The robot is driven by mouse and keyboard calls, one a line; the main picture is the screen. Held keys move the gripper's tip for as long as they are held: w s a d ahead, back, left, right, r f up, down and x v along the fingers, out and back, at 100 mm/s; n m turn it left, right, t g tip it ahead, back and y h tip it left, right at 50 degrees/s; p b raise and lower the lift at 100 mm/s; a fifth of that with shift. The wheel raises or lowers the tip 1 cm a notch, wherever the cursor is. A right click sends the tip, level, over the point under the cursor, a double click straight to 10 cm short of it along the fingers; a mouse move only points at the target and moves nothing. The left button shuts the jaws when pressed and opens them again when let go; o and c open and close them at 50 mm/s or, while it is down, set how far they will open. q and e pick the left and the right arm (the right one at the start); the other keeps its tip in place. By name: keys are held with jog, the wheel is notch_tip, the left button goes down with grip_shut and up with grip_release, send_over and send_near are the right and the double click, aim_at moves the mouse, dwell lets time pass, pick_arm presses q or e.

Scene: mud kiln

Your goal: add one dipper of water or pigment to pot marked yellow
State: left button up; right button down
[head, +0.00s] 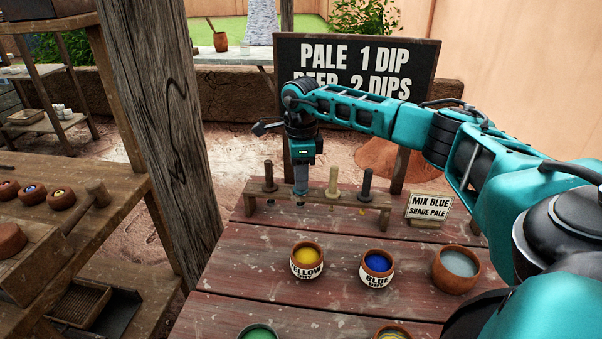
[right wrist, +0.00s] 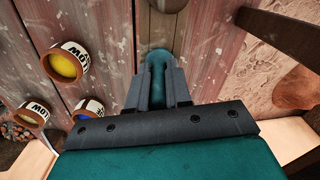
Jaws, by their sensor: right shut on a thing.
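A clay pot labelled YELLOW (head: 307,275) with yellow inside stands on the plank table, left of a pot labelled BLUE (head: 376,280). A clay bowl of greyish liquid (head: 457,281) stands further right. My right gripper (head: 300,190) is at the left part of the wooden tool rack (head: 312,198), pointing down. It is shut on a slim tool, mostly hidden by the fingers; a teal part (right wrist: 157,62) shows between them in the right wrist view. I cannot tell whether the tool is a dipper or whether it is clear of the rack. My left gripper is out of view.
Dark-handled tools (head: 367,184) and a pale-handled one (head: 333,180) stand in the rack. A small sign (head: 428,207) reads MIX BLUE SHADE PALE. Green (head: 258,334) and yellow-filled (head: 392,334) pots sit at the near edge. A wooden post (head: 170,120) rises at left.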

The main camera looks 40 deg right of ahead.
jog(key=c, duration=1)
grip_release()
jog(key=shift+o, duration=0.6)
jog(key=o, duration=0.4)
jog(key=shift+r+p, duration=2.2)
jog(key=shift+r, duration=1.55)
